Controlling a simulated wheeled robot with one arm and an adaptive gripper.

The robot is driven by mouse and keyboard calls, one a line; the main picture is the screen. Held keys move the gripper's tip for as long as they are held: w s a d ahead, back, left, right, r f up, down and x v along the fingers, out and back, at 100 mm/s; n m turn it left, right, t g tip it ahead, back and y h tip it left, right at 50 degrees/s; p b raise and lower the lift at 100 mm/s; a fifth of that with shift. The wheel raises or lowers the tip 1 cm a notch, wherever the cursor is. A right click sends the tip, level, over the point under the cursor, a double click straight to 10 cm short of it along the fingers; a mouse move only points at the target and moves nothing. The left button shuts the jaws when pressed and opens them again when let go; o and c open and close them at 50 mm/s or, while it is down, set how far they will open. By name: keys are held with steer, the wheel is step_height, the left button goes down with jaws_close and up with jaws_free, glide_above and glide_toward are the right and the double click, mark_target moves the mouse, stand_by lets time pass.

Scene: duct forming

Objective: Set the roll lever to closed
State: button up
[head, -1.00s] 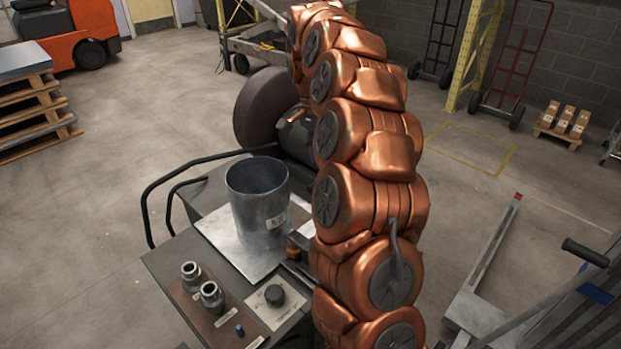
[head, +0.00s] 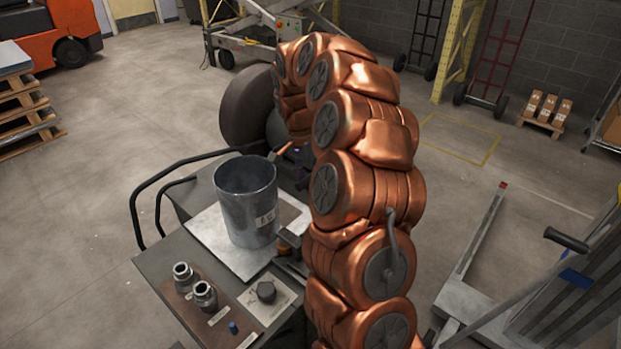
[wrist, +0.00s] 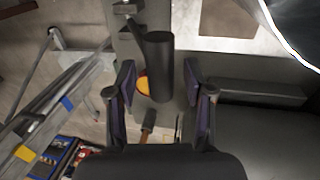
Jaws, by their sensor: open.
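In the wrist view my gripper (wrist: 158,85) is open, with a dark finger on each side. A dark cylindrical grip (wrist: 158,62) shows between and beyond the fingertips, apart from both. It looks like the roll lever's handle, but I cannot be sure. A yellow-orange round part (wrist: 142,85) shows beside its lower end. In the head view the arm hides most of the area around the gripper, and I cannot make out the lever's position there. A grey metal cylinder (head: 246,205) stands upright on a light metal sheet on the bench.
The bench (head: 160,262) carries a black knob (head: 266,291), two metal fittings (head: 190,282) and a small blue part (head: 233,328). A black tubular rail (head: 138,195) runs along its left side. A pallet jack (head: 465,295) stands on the floor at right. Open floor lies left.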

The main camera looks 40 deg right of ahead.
jaws_close()
stand_by(0.5)
